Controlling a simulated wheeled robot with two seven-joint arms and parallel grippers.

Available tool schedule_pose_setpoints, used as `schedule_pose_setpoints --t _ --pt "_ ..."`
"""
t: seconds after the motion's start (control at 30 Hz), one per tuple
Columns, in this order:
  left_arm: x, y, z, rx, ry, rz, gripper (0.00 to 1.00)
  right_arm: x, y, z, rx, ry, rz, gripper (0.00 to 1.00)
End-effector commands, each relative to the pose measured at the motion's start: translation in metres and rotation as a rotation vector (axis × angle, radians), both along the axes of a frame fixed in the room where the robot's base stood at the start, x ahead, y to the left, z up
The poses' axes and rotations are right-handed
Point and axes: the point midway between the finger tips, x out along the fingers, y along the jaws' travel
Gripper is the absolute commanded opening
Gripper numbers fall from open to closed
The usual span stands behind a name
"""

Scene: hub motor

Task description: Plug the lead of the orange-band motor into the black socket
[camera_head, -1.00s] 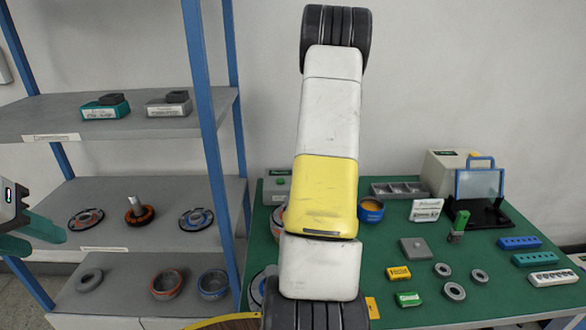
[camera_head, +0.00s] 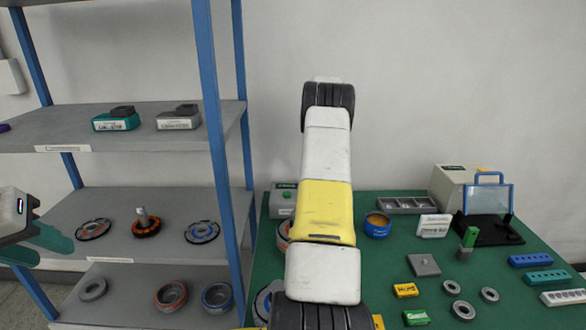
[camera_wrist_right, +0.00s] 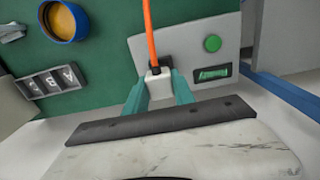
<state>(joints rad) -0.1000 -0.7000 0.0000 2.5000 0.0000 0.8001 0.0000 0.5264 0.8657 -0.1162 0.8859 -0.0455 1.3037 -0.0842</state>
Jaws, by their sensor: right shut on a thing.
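My right gripper (camera_wrist_right: 158,92) is shut on a white plug (camera_wrist_right: 157,84) with an orange lead (camera_wrist_right: 147,25) running up from it in the right wrist view. The plug is against or just over the grey box (camera_wrist_right: 197,48). A dark patch (camera_wrist_right: 165,61) beside the plug may be the black socket; whether the plug is seated cannot be told. In the head view my right arm hides the right gripper and part of the grey box (camera_head: 280,201). A motor with an orange edge (camera_head: 283,236) is mostly behind that arm. My left gripper (camera_head: 35,247) is open and empty at the left edge.
A shelf rack (camera_head: 170,240) at left holds several motor parts, including an orange-ringed one (camera_head: 146,229). On the green bench (camera_head: 385,270) are a blue cup (camera_head: 377,226), a grey tray (camera_head: 405,205), a stand (camera_head: 487,225) and small blocks. The grey box has a green button (camera_wrist_right: 212,43).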

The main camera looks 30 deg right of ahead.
Motion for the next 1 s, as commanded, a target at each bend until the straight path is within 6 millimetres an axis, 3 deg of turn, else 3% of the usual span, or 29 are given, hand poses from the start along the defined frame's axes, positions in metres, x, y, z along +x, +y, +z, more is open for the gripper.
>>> schedule_pose_setpoints --t 0.17,0.5,1.0 --pt "0.0 0.0 0.0 0.0 0.0 0.0 0.36 0.016 -0.007 -0.001 -0.001 -0.002 0.0 0.0" --pt "0.0 0.0 0.0 0.0 0.0 0.0 0.36 0.014 -0.006 -0.027 0.0 0.0 0.0 0.0" --pt "0.0 0.0 0.0 0.0 0.0 0.0 0.36 0.014 -0.006 -0.03 0.0 0.0 0.0 0.0"
